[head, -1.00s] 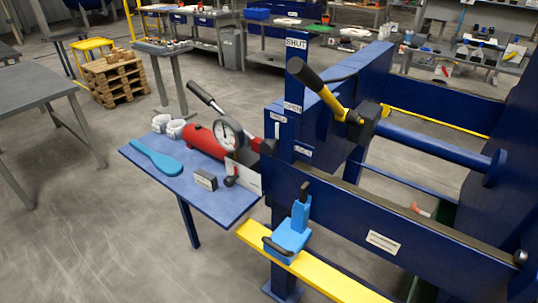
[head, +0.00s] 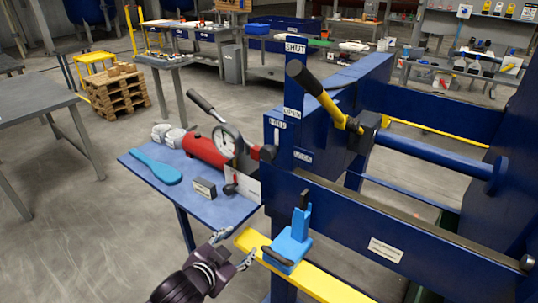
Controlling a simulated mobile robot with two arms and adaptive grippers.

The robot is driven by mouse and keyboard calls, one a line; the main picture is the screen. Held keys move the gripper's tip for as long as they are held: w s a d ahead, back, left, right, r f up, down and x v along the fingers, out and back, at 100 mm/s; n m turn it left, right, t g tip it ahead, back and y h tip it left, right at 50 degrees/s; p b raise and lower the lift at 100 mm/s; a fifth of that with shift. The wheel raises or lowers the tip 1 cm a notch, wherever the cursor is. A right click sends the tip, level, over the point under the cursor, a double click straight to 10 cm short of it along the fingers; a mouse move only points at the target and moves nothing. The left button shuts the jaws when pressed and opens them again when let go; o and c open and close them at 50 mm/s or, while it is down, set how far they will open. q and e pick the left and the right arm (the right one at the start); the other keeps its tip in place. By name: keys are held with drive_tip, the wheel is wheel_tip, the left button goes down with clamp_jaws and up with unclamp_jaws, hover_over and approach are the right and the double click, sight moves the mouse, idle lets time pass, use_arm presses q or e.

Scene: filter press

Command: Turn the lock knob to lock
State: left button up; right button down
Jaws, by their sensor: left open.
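A blue post (head: 293,95) carries a SHUT label (head: 296,47), an OPEN label (head: 291,113), a FREE label (head: 278,123) and a LOCK label (head: 303,156). A dark round knob (head: 268,153) with red beside it sits at the post's left side, near these labels. I cannot tell for sure that it is the lock knob, or which way it is turned. A long lever with a yellow shaft (head: 330,104) and black grip leans up toward the post. My left gripper (head: 237,247) is open and empty, low in front, well below the knob. My right gripper is out of view.
A blue side table (head: 217,210) holds a red pump (head: 203,150) with a gauge, a blue paddle (head: 157,163) and a small dark block (head: 204,188). Open floor lies left.

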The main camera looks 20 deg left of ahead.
use_arm(q)
drive_tip(key=w+r+m+t+h, duration=0.2)
drive_tip(key=w+r+m+t, duration=0.2)
drive_tip(key=w+r, duration=0.5)
drive_tip(key=m+t+h, duration=0.1)
drive_tip(key=m+h, duration=0.2)
drive_tip(key=h, duration=0.1)
approach(266, 154)
drive_tip(key=x, duration=0.4)
drive_tip(key=shift+w+d, duration=0.1)
drive_tip(key=shift+w, duration=0.1)
drive_tip(key=p+x, duration=0.2)
drive_tip(key=x, duration=0.3)
drive_tip(key=shift+w+d, duration=0.1)
drive_tip(key=shift+w, duration=0.25)
drive_tip(key=shift+w+d+f, duration=0.2)
drive_tip(key=shift+w+d, duration=0.05)
drive_tip(key=shift+w, duration=0.35)
drive_tip(key=shift+c, duration=0.6)
drive_tip(key=c, duration=1.1)
